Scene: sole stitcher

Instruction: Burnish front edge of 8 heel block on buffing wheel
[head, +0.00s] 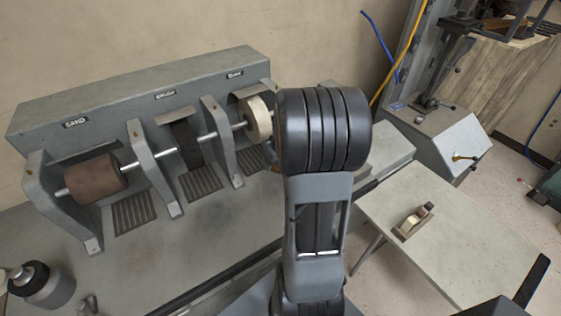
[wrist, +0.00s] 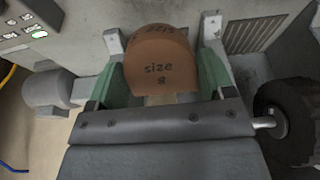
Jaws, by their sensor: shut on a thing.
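The heel block (wrist: 158,72) is brown with a rounded top edge and marked "size 8" in the wrist view. My gripper (wrist: 164,60) is shut on it, with a green pad against each side. The cream buffing wheel (head: 260,118) sits at the right end of the machine's shaft, under the BUFF label, in the head view. My arm covers the gripper and block there. A small pale patch shows below the block in the wrist view; I cannot tell whether it is the wheel or whether they touch.
The grey machine also carries a brown sanding drum (head: 95,178) and a dark brush wheel (head: 187,145), which is close to my gripper's right in the wrist view (wrist: 288,118). Grey upright brackets stand between the wheels. A side table (head: 450,235) holds a small plane-like tool (head: 413,222).

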